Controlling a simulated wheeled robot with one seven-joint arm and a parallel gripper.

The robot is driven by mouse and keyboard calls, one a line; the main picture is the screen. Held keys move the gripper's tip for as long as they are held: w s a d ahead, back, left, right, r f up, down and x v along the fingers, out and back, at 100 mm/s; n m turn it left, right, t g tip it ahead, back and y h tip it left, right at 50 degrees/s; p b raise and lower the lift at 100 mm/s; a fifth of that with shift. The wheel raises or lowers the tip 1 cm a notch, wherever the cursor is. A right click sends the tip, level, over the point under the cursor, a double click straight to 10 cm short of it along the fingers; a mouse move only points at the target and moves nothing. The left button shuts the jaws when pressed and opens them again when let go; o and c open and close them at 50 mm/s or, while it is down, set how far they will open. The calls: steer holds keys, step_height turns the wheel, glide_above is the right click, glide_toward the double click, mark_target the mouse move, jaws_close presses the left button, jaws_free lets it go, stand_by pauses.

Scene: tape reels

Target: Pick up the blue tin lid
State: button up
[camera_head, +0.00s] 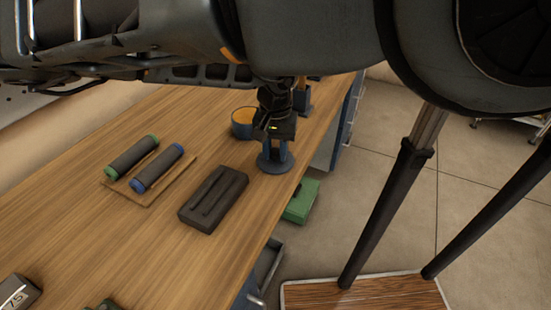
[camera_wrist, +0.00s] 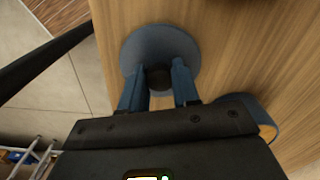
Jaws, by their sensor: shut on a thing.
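The blue tin lid (camera_head: 270,168) is a flat round disc with a dark knob at its middle, near the right edge of the wooden table in the head view. It also shows in the wrist view (camera_wrist: 138,45). My gripper (camera_head: 277,149) is above the lid, pointing down. In the wrist view its blue fingers (camera_wrist: 158,75) stand on either side of the dark knob and are shut on it. The fingers partly hide the lid. I cannot tell whether the lid touches the table.
A blue tin with an orange inside (camera_head: 243,124) stands just behind the lid. A dark grooved block (camera_head: 213,199) lies to the front left. Two dark rollers with green and blue ends lie on a board (camera_head: 150,196). A green box (camera_head: 301,202) is below the table edge.

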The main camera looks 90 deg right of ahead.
jaws_close()
steer(key=shift+r, duration=0.1)
